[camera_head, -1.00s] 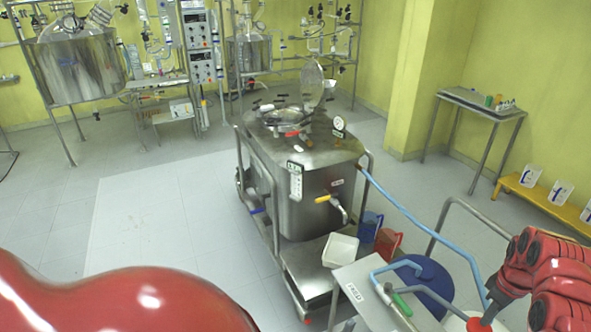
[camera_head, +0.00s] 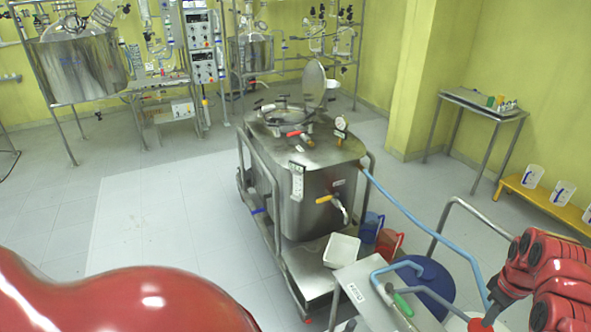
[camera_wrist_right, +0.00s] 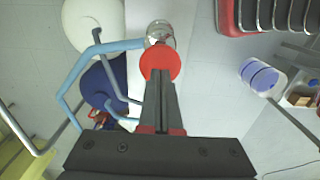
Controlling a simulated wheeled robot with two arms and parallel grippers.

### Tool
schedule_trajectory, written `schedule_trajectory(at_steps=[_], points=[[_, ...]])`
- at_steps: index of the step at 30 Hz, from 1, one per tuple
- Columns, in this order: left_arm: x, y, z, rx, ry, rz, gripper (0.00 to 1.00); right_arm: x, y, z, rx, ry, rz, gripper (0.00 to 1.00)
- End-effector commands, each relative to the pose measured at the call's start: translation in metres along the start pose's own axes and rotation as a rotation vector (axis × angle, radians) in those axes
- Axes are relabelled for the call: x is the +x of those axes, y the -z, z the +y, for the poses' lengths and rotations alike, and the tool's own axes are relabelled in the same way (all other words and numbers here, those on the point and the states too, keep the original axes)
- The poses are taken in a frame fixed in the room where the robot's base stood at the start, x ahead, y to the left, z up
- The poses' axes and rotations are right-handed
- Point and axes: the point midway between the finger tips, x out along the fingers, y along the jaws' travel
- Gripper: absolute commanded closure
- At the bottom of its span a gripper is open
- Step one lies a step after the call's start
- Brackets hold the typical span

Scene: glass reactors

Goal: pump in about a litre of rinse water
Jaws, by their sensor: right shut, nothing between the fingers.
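My right gripper (camera_wrist_right: 161,84) is shut and empty in the right wrist view. Its fingers end at a red disc (camera_wrist_right: 160,64); I cannot tell whether they touch it. A shiny metal part sits just beyond the disc. The red disc also shows at the bottom of the head view (camera_head: 480,324), beside my right arm. A light blue hose (camera_head: 430,232) runs from the steel vessel (camera_head: 312,190) toward this spot. The vessel's round lid (camera_head: 314,86) stands open. My left gripper is out of view; only my red arm fills the lower left.
A blue drum (camera_head: 428,278) stands by a small steel table (camera_head: 368,302), which carries a green-handled fitting (camera_head: 402,304). A white tray (camera_head: 341,250) and blue and red jugs (camera_head: 389,243) are close to the vessel. The floor left of the vessel is clear.

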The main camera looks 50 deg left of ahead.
Motion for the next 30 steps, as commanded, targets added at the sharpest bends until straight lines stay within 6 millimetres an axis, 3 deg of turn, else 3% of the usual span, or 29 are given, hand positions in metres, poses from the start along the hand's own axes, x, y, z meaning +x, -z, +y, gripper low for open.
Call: schedule_trajectory(at_steps=[11, 30], points=[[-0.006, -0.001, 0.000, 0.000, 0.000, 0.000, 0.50, 0.006, 0.000, 0.000, 0.000, 0.000, 0.000, 1.00], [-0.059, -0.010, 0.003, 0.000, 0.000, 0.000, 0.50, 0.063, 0.000, -0.001, 0.000, 0.002, -0.001, 1.00]])
